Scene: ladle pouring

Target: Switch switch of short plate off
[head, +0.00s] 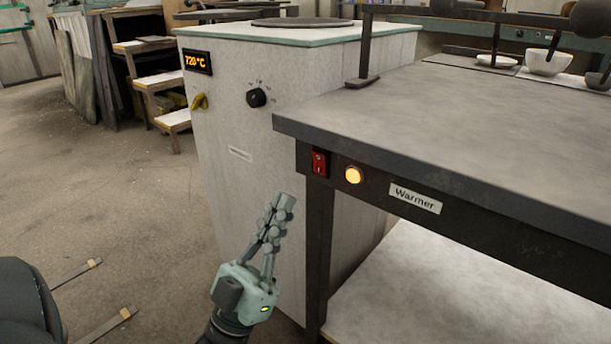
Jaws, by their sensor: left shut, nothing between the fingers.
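A red rocker switch (319,163) sits on the dark front rail of the table at its left end. A round lamp (353,175) beside it glows yellow-orange. A label (415,199) reading "Warmer" is on the same rail, right of the lamp. My left gripper (283,203) is shut and empty, below and left of the switch, with its fingers pointing up. It is apart from the switch in the picture. My right gripper is not in view.
The grey tabletop (450,125) overhangs the rail. A pale furnace cabinet (225,110) behind it has a "720 °C" display (197,62), a yellow knob (200,101) and a black dial (257,97). White bowls (548,63) stand at the far right. Open floor lies at left.

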